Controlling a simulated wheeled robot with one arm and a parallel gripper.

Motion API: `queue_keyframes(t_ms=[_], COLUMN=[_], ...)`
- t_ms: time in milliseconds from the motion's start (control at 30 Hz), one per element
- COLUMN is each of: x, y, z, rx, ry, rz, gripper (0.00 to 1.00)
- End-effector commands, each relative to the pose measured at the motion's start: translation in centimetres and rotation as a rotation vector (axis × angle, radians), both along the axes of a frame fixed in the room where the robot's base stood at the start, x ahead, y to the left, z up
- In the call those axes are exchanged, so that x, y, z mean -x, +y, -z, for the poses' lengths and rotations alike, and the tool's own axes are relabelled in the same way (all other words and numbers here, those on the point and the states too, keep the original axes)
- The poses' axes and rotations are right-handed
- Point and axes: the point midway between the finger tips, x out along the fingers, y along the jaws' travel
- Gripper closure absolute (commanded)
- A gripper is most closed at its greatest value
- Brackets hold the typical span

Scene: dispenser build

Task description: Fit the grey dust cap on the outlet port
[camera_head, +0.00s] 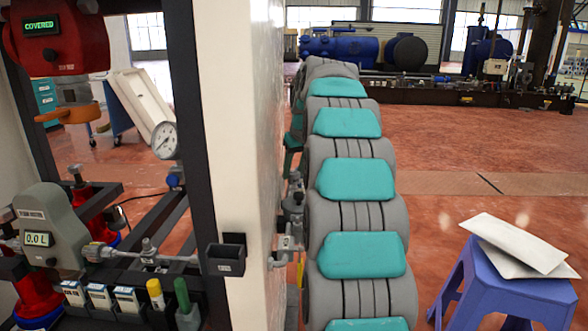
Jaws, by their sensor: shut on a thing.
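I cannot tell for sure which fitting is the outlet port. A grey metal fitting (291,212) shows beside the right face of a cream wall panel (232,120), partly hidden. A grey meter (50,235) reading "0.0 L" sits at the left, with a pipe (150,256) running from it towards the panel. A red unit (55,45) above shows "COVERED" in green.
A small black open-topped holder (225,258) is fixed on the dark frame. A round gauge (164,140) stands behind it. A blue stool (500,285) with white sheets (515,243) stands at the right. The red floor (450,160) beyond is mostly clear.

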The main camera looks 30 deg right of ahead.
Motion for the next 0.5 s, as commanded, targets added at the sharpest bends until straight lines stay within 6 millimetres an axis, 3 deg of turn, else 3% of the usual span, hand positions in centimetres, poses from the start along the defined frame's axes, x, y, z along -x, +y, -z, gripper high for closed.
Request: queue_keyframes(t_ms=[500], x=[-0.03], y=[-0.01], z=[1.09], rx=[0.001], ry=[-0.002], rz=[0.0], gripper=[1.0])
